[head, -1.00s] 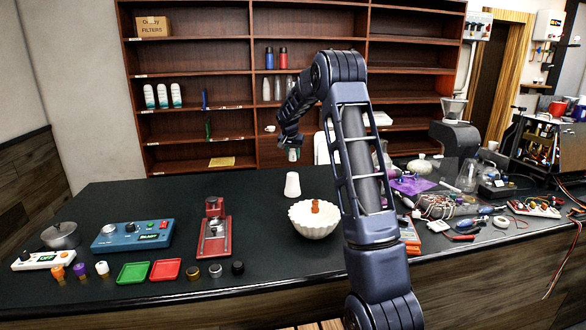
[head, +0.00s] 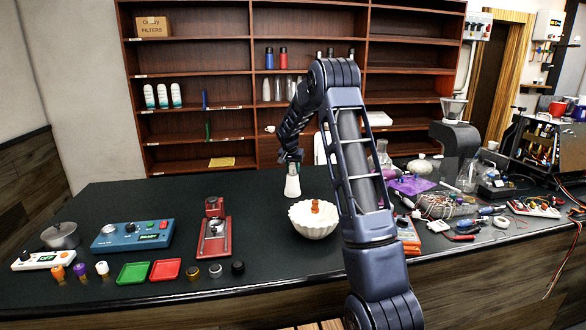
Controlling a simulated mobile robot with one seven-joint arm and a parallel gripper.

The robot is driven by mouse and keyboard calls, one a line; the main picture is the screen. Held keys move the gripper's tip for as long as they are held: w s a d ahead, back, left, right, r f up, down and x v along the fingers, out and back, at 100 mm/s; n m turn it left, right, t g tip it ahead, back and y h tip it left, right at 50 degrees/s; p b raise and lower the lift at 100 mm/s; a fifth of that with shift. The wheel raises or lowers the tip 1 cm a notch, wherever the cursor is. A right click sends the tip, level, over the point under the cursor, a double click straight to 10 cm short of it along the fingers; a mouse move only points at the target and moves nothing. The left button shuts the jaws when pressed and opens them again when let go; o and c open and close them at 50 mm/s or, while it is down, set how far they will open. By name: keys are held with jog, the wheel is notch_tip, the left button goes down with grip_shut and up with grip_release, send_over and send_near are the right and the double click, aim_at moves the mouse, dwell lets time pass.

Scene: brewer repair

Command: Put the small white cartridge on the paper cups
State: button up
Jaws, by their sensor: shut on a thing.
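The paper cups (head: 292,187) stand upside down as a white, tapered stack on the dark counter, behind and left of the white bowl. My gripper (head: 293,168) points straight down over the top of the stack. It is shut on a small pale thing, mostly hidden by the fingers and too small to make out. I cannot tell whether that thing touches the cups. A small white cartridge-like piece (head: 102,268) stands at the front left of the counter, beside a purple piece (head: 81,271) and an orange piece (head: 57,273).
A white scalloped bowl (head: 313,226) with brown things in it is close in front of the cups. A red device (head: 214,238), a blue device (head: 133,236), and green (head: 133,273) and red (head: 166,270) trays are to the left. Tools and wires clutter the right.

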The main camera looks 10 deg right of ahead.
jog(key=o, duration=1)
jog(key=shift+f, duration=0.1)
jog(key=v, duration=1.2)
jog(key=s+d+r+n, duration=0.1)
jog(key=s+r, duration=0.3)
jog(key=s, duration=0.3)
jog(key=s+d+r, duration=0.2)
jog(key=s+r, duration=0.2)
jog(key=s, duration=0.3)
jog(key=s+d+r+n+y, duration=0.1)
jog(key=s+r+n, duration=0.15)
jog(key=s, duration=1.25)
jog(key=shift+n+y, duration=0.6)
jog(key=shift+n, duration=0.35)
jog(key=s+f, duration=0.1)
jog(key=s, duration=0.7)
jog(key=s+f, duration=0.2)
jog(key=s, duration=0.7)
jog(key=s+f, duration=0.2)
jog(key=s, duration=0.6)
jog(key=shift+s+d, duration=0.15)
jog(key=shift+s, duration=0.1)
